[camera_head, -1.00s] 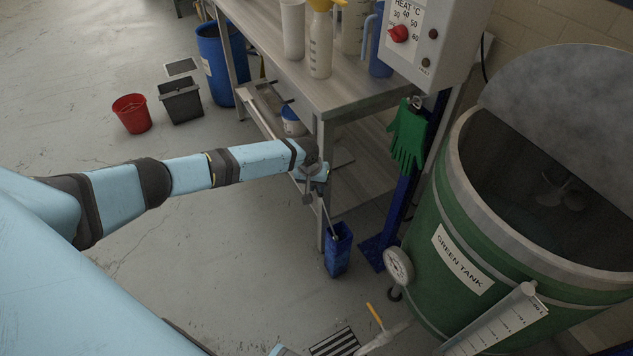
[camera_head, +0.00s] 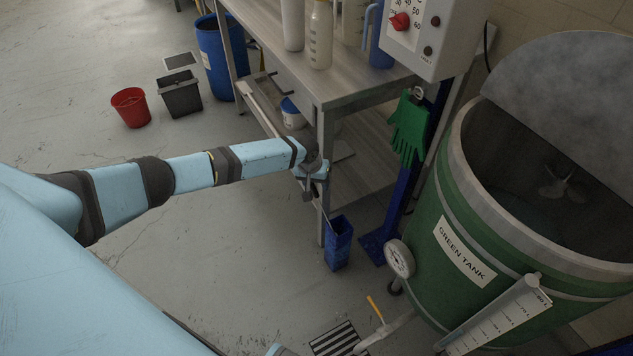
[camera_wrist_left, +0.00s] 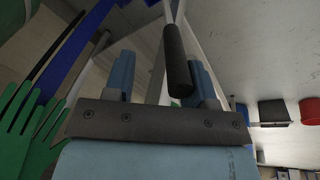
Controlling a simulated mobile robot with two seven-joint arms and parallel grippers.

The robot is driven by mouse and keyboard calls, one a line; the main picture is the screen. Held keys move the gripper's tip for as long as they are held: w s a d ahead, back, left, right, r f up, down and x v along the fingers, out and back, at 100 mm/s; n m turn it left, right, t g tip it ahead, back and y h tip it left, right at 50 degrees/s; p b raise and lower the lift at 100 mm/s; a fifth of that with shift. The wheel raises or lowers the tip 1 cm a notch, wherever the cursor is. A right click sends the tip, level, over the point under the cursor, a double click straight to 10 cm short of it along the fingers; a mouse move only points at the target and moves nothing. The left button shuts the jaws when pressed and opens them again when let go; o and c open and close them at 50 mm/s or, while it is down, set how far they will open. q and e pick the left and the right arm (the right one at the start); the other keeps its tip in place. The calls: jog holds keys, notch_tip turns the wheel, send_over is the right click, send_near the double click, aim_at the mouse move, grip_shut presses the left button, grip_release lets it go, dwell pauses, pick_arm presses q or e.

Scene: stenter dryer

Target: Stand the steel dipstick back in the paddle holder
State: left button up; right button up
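The steel dipstick shows as a thin rod (camera_head: 326,214) running down from my left gripper to the mouth of the blue paddle holder (camera_head: 338,250), which stands on the floor beside the bench leg. Its lower end is hidden by the holder. In the left wrist view its dark handle (camera_wrist_left: 178,62) lies between my fingers, overlapping the right-hand one. My left gripper (camera_head: 316,190) is above the holder; its blue fingers (camera_wrist_left: 160,78) stand apart, with a clear gap on one side of the handle.
The steel bench (camera_head: 345,92) with bottles stands behind the gripper. A green glove (camera_head: 409,128) hangs by a blue post (camera_head: 398,215). The green tank (camera_head: 455,215) with its gauge (camera_head: 399,258) is at right. Floor left of the holder is clear.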

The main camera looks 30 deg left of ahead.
pick_arm(q)
jog(key=shift+r, duration=0.1)
pick_arm(e)
jog(key=shift+s+d+f, duration=0.1)
jog(key=shift+f, duration=0.05)
pick_arm(q)
jog(key=p+v, duration=0.2)
jog(key=v, duration=1)
jog(key=shift+a+r, duration=0.1)
jog(key=shift+r, duration=0.05)
jog(key=shift+s+r, duration=0.2)
jog(key=shift+r, duration=0.45)
pick_arm(e)
jog(key=shift+r, duration=0.85)
